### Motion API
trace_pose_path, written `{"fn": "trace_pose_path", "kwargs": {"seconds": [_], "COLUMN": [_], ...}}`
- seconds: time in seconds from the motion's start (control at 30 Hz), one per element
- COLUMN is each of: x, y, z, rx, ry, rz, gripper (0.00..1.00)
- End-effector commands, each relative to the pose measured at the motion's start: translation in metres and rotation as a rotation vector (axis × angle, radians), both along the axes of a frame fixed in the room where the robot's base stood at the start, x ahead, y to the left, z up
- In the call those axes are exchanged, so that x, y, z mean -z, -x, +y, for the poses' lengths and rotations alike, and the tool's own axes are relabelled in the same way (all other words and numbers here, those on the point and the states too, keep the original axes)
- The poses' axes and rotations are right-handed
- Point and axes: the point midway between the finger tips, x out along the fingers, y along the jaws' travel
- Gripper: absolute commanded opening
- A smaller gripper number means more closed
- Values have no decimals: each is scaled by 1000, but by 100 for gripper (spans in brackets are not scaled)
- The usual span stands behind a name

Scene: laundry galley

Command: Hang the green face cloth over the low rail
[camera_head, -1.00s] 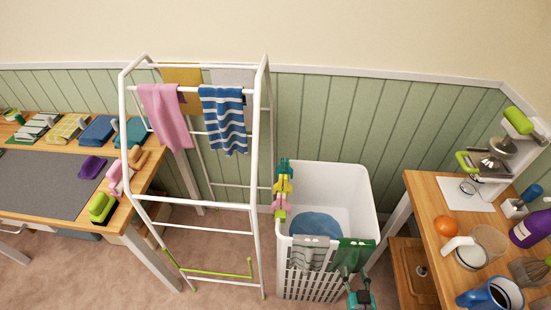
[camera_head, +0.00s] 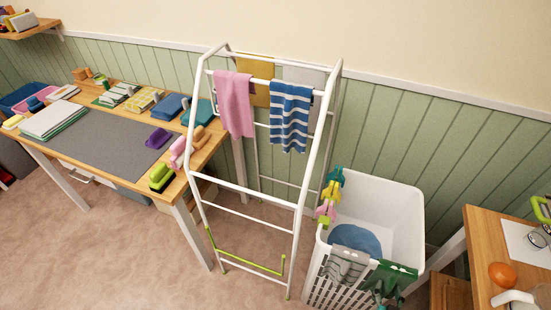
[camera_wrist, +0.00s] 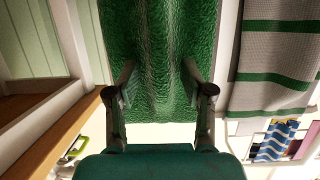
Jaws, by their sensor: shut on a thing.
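The green face cloth (camera_head: 398,273) hangs at the front right of the white laundry basket's rim, beside a grey striped cloth (camera_head: 348,266). My gripper (camera_head: 384,296) is at its lower part, near the bottom edge of the head view. In the wrist view the green cloth (camera_wrist: 152,50) runs down between the fingers of my gripper (camera_wrist: 158,88), which is shut on it. The drying rack (camera_head: 243,189) has several white rungs, and a green bar (camera_head: 252,264) sits low on it. I cannot tell which bar is the low rail. These lower bars are bare.
The white basket (camera_head: 400,205) holds a blue cloth, with coloured pegs (camera_head: 328,192) on its left edge. A pink cloth (camera_head: 235,104) and a blue striped cloth (camera_head: 289,116) hang high on the rack. Wooden tables stand left (camera_head: 195,155) and right (camera_head: 480,235). Floor is clear before the rack.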

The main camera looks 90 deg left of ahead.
Motion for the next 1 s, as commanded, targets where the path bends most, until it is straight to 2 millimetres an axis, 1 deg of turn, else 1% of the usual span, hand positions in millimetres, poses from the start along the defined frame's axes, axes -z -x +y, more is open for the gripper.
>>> {"fn": "trace_pose_path", "kwargs": {"seconds": [0.03, 0.37, 1.0], "x": [-3, -6, -47], "y": [-1, -2, -3], "z": [3, 5, 5], "rx": [-3, -4, -3], "ry": [-2, -4, -10], "rz": [-3, -7, -11], "gripper": [1, 0, 0]}}
